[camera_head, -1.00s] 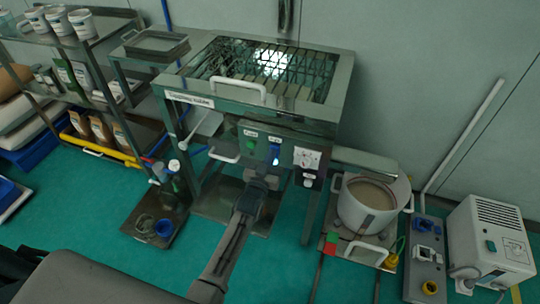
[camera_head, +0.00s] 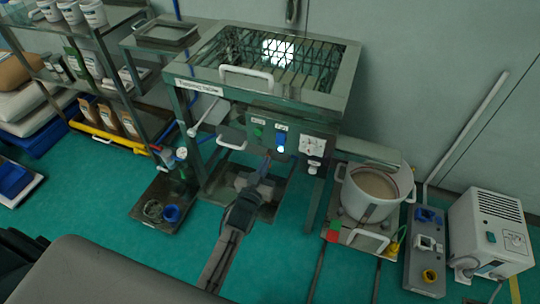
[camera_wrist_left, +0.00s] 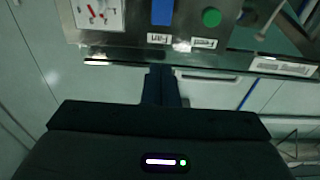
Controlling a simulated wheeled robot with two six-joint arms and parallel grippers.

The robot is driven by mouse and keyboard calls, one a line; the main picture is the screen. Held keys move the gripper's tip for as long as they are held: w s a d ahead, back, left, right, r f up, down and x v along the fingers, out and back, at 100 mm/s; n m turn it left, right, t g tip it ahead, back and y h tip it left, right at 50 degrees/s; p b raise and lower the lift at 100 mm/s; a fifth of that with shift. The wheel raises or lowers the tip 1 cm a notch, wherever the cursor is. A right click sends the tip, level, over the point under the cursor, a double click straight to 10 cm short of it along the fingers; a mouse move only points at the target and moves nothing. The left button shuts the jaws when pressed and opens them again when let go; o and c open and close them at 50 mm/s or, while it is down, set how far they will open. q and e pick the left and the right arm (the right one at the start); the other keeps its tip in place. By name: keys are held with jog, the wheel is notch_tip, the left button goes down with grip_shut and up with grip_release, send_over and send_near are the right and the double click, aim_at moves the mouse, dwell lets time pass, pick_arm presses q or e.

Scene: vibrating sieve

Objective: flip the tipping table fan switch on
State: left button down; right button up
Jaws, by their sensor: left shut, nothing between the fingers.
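The tipping table (camera_head: 335,95) is a steel frame with a slatted top and a front control panel (camera_head: 310,128). The blue fan switch (camera_head: 281,139) sits on this panel, with a pale spot at its lower end. In the left wrist view the blue switch (camera_wrist_left: 162,12) is cut by the top edge, above its label. I cannot tell its position. My left gripper (camera_head: 266,166) is below and in front of the panel, apart from the switch. Its fingers (camera_wrist_left: 161,84) are together and empty. My right gripper is not in view.
A green button (camera_head: 258,131) is left of the switch and a white dial (camera_head: 312,145) is right. A white handle (camera_head: 246,77) is on the table's front. A pot (camera_head: 372,205) stands at right, a shelf rack (camera_head: 125,70) at left.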

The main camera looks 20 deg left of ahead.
pick_arm(q)
jog(key=shift+s+r, duration=0.25)
jog(key=shift+s, duration=1)
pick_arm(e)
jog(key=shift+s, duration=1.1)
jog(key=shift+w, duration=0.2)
